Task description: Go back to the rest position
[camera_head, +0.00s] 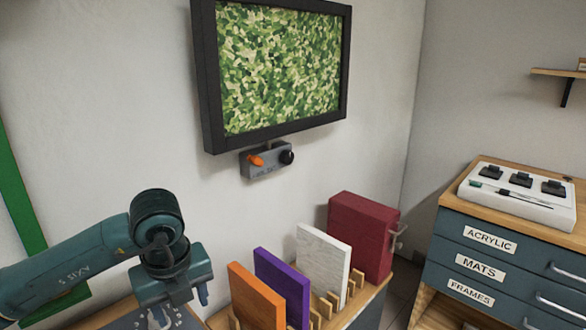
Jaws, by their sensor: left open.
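My left gripper (180,307) is at the lower left, hanging downward from my teal arm. It is open, and I see nothing held in it. Its fingertips are partly cut off by the bottom edge of the picture. It is to the left of an orange panel (256,297) and apart from it. My right gripper is not in view.
A grey switch box (267,161) sits under a framed camouflage picture (279,68). A drawer cabinet (498,262) stands right.

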